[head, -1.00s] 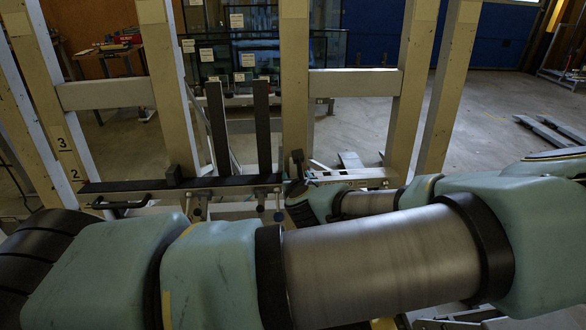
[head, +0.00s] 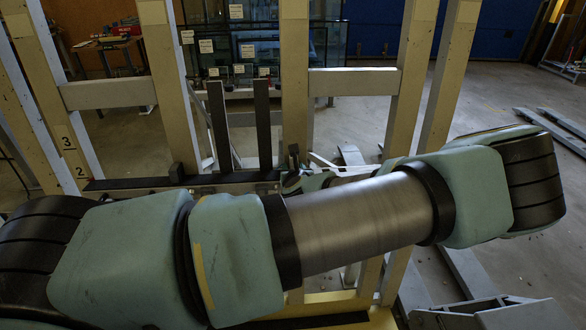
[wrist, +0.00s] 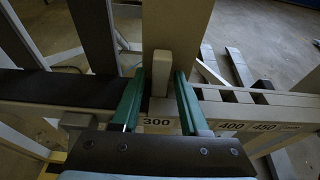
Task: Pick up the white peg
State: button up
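The white peg (wrist: 161,72) stands up from the ledge in the wrist view, just above the "300" label and in front of a wide beige post. My gripper (wrist: 160,88) has two green fingers, spread apart, one on each side of the peg. A gap shows between each finger and the peg, so the gripper is open and not holding it. In the head view my gripper (head: 292,168) is a small dark shape at the ledge, partly behind my arm. I cannot make out the peg in the head view.
The ledge (wrist: 279,99) carries number labels and square slots to the right. A dark padded strip (wrist: 60,86) runs along it to the left. Beige posts (head: 295,70) and dark uprights (head: 263,125) rise close by. Glass panes (head: 265,55) stand behind.

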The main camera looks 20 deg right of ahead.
grip_shut()
jog(key=shift+r, duration=0.1)
dwell(0.4)
